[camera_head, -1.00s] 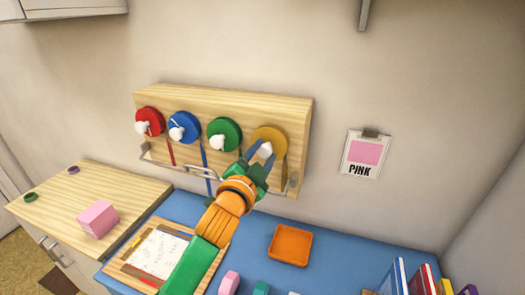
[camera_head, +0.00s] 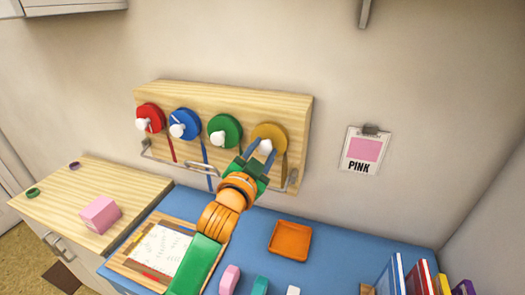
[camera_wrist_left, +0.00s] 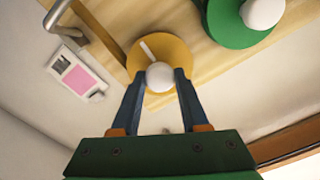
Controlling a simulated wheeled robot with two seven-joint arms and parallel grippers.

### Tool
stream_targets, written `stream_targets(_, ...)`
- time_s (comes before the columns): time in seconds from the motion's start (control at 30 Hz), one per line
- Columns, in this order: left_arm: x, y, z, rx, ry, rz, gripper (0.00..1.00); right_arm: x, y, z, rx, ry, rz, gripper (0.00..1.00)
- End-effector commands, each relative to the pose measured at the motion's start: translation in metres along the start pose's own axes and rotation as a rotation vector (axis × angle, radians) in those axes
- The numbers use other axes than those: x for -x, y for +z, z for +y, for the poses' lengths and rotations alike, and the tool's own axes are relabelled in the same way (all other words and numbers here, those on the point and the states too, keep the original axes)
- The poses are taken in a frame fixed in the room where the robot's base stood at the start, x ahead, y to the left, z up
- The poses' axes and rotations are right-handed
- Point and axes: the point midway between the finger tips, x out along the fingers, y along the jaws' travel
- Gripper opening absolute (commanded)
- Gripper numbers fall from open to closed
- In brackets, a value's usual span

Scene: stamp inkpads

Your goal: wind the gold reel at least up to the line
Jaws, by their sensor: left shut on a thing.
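The gold reel (camera_head: 272,134) is the rightmost of the reels on the wooden wall board (camera_head: 222,95). It is a round yellow disc with a white knob (camera_head: 265,147) and a ribbon hanging below. My left gripper (camera_head: 258,148) is shut on this knob. In the left wrist view the two blue fingers sit on either side of the white knob (camera_wrist_left: 159,76), with the gold disc (camera_wrist_left: 150,50) behind it and a pale mark on its face. The line is not clearly visible. My right gripper is not in view.
Red (camera_head: 150,117), blue (camera_head: 184,123) and green (camera_head: 223,130) reels sit left on the same board. A metal rail (camera_head: 200,170) runs below. An orange tray (camera_head: 290,240) stands on the blue table (camera_head: 340,250). A PINK card (camera_head: 364,152) hangs on the wall.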

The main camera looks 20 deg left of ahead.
Motion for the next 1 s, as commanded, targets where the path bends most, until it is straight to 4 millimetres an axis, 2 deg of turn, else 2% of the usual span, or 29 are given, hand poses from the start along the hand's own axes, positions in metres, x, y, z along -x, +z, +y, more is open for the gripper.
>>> stream_targets(0.03,0.000,-0.005,-0.004,-0.001,-0.009,0.014,0.00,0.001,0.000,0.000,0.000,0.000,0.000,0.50)
stream_targets(0.07,0.000,-0.005,-0.004,-0.001,-0.010,0.014,0.52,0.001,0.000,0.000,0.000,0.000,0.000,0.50)
stream_targets(0.13,0.000,-0.005,-0.003,-0.001,-0.008,0.012,0.71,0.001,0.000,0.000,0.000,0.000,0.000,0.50)
stream_targets(0.17,0.000,-0.004,-0.003,-0.001,-0.008,0.011,0.74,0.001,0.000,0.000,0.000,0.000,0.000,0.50)
stream_targets(0.47,0.002,-0.001,-0.001,-0.001,-0.003,0.005,0.74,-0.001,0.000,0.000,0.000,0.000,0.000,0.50)
stream_targets(0.57,0.012,0.000,0.000,-0.001,-0.003,0.007,0.74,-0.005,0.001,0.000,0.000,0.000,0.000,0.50)
stream_targets(0.8,0.056,0.000,0.000,-0.002,-0.004,0.009,0.74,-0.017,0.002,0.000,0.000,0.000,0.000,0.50)
stream_targets(1.0,0.070,-0.002,-0.001,-0.001,-0.004,0.007,0.74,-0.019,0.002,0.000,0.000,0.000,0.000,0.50)
